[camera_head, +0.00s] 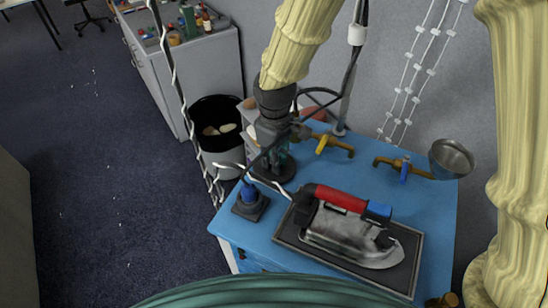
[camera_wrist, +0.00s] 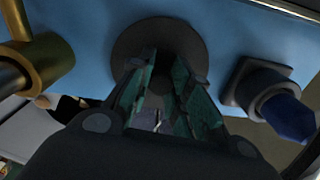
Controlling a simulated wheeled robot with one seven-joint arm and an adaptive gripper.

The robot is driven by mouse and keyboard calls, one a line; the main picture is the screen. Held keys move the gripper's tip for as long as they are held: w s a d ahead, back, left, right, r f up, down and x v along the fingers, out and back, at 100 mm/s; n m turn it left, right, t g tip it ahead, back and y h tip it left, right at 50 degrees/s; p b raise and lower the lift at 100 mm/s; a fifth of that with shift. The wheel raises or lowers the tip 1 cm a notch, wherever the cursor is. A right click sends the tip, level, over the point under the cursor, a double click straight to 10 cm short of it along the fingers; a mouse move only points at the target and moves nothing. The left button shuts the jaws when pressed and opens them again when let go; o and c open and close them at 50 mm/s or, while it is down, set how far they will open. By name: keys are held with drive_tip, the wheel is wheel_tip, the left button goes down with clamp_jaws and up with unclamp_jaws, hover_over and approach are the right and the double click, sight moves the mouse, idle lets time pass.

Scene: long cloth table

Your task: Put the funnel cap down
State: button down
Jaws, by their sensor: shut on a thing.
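My gripper (camera_head: 279,157) points down at the back left of the blue table (camera_head: 330,170). It is shut on the narrow dark middle of a dark, round, flat-based piece, which I take for the funnel cap (camera_head: 274,176). In the wrist view the green-grey fingers (camera_wrist: 163,68) close around its stem, and its wide disc (camera_wrist: 160,30) shows beyond the fingertips against the blue top. The disc looks level and at or very near the table surface; I cannot tell whether it touches. The fingers hide part of the stem.
A blue-topped dark block (camera_head: 250,203) stands close by at front left. An iron with a red handle (camera_head: 345,235) lies on a dark plate (camera_head: 402,272) in front. Brass taps (camera_head: 333,146) and a metal bowl (camera_head: 452,160) are right. A bin (camera_head: 218,135) stands beyond the left edge.

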drive_tip(key=shift+f, duration=0.1)
drive_tip(key=c, duration=1.3)
unclamp_jaws()
wheel_tip(320, 180, up, 12)
drive_tip(key=b, duration=0.3)
